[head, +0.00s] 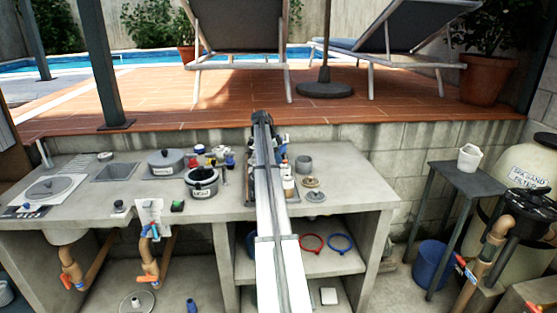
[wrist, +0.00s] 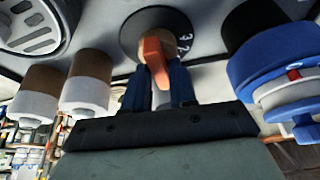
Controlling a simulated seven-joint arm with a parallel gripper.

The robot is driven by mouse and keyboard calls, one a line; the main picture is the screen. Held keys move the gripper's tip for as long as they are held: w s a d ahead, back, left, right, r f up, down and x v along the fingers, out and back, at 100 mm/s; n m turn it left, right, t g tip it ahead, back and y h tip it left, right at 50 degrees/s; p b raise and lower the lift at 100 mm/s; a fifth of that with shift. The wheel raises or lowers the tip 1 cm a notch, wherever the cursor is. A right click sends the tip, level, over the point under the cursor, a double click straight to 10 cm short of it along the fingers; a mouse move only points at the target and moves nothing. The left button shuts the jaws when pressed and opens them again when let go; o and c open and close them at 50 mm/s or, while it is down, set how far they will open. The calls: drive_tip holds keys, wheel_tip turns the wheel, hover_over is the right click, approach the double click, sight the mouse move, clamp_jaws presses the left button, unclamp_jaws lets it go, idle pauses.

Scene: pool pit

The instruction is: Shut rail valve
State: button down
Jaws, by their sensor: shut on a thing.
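In the wrist view, an orange lever (wrist: 155,52) stands out from a round dark dial (wrist: 130,32) with white numerals. I take it for the rail valve's handle, but no name is readable on it. My gripper (wrist: 156,88) has its two blue fingers on either side of the lever and is shut on it. The fingers hide the lever's lower end. In the head view my arm reaches over the counter, and my gripper and this lever cannot be made out there.
A blue and white round fitting (wrist: 285,75) is close right of my gripper; brown-and-white cylinders (wrist: 90,85) are close left. The concrete counter (head: 335,205) holds a lidded pot (head: 202,182), small bottles (head: 289,187) and round discs (head: 316,195). Orange-handled pipes (head: 148,265) are below.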

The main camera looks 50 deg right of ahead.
drive_tip(key=c, duration=1.1)
unclamp_jaws()
drive_tip(key=v, duration=1.3)
drive_tip(key=shift+w+r, duration=0.1)
drive_tip(key=shift+r, duration=0.3)
drive_tip(key=shift+a, duration=0.1)
